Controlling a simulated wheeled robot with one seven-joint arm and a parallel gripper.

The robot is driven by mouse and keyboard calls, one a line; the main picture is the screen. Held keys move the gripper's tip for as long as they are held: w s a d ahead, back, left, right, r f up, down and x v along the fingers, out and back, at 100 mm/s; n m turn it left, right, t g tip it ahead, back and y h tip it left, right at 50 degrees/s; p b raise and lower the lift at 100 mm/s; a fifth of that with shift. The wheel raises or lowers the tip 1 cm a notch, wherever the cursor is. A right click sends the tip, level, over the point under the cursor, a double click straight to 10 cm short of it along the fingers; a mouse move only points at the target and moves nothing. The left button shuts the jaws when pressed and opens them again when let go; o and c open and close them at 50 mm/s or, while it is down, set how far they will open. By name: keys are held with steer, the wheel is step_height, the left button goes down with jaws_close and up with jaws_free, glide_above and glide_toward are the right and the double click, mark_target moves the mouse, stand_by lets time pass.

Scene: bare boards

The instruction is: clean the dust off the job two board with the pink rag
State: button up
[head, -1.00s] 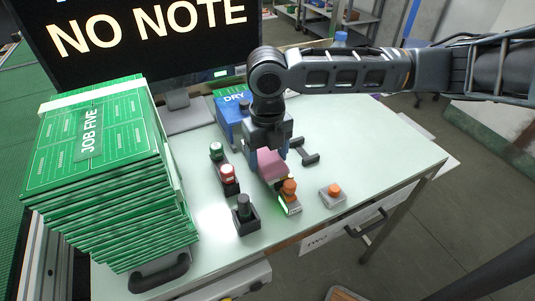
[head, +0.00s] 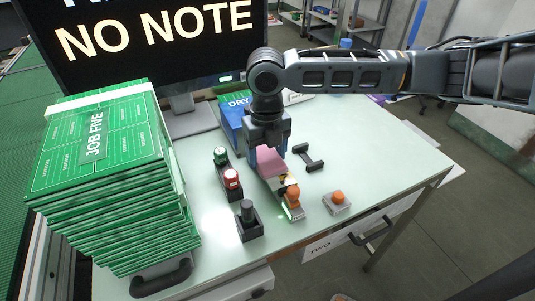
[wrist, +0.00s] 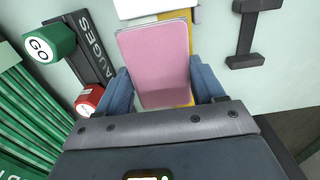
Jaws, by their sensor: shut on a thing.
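My gripper (head: 270,158) is shut on a pink rag (head: 270,162), a flat rounded block held over the table between the racks and a small device with an orange knob. The rag also shows in the wrist view (wrist: 158,62) between two blue fingers. A stack of green boards (head: 90,150) stands at the left, its top one labelled JOB FIVE. I see no label reading job two on a board. A yellow and white item (wrist: 190,30) is partly hidden behind the rag; I cannot tell whether they touch.
A rack labelled GAUGES (wrist: 92,45) holds green and red plugs. A black-knobbed stand (head: 247,222), an orange button box (head: 337,202) and a black dumbbell-shaped holder (head: 308,157) stand near. A blue DRY box (head: 232,125) is behind. A monitor (head: 160,50) reads NO NOTE. The table's right (head: 385,150) is clear.

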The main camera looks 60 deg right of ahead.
steer(key=shift+s+a, duration=0.1)
steer(key=shift+s, duration=0.05)
steer(key=shift+s+a, duration=0.3)
steer(key=shift+s, duration=0.2)
steer(key=shift+r, duration=0.15)
steer(key=shift+s+a+p, duration=0.3)
steer(key=shift+s+a, duration=0.05)
steer(key=shift+s, duration=0.1)
steer(key=shift+f, duration=0.2)
steer(key=shift+w+d, duration=0.1)
stand_by(0.4)
steer(key=shift+w+d, duration=0.65)
steer(key=shift+w, duration=0.35)
